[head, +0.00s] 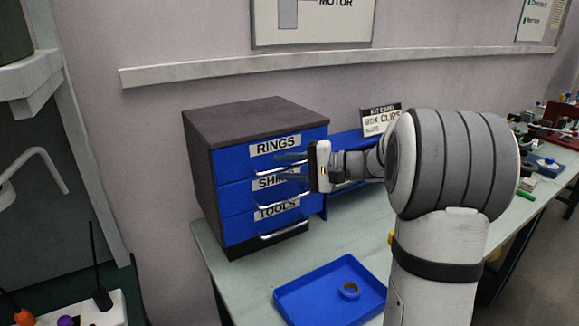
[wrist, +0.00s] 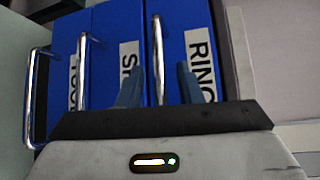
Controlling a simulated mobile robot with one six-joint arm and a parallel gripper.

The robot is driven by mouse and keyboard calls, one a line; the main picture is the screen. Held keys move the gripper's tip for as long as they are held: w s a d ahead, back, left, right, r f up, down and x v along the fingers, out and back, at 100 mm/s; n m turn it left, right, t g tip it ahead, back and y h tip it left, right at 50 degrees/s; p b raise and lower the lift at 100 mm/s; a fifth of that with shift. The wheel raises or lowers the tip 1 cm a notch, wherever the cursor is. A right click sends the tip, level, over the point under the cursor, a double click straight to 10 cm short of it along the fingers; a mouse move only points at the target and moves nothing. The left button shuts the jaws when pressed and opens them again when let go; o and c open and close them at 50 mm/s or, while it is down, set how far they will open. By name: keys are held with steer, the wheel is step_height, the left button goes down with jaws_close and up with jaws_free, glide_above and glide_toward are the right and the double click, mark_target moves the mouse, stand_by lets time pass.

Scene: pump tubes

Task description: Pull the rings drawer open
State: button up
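The blue rings drawer (head: 240,160) is the top one in a dark cabinet, labelled RINGS, and looks shut. Its silver bar handle (head: 272,168) is partly hidden by my fingers. My gripper (head: 290,166) is open in front of that drawer, with blue fingers pointing at it. In the wrist view, turned on its side, the rings handle (wrist: 158,50) runs between my two open fingers (wrist: 159,86). One finger is on each side of the bar; neither visibly touches it.
Below are the SHIMS drawer (head: 236,193) and the TOOLS drawer (head: 238,227), both shut, with bar handles sticking out. A blue tray (head: 310,292) holding a ring (head: 349,291) lies on the table in front.

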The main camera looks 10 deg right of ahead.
jaws_close()
stand_by(0.5)
steer(key=shift+s+d, duration=0.1)
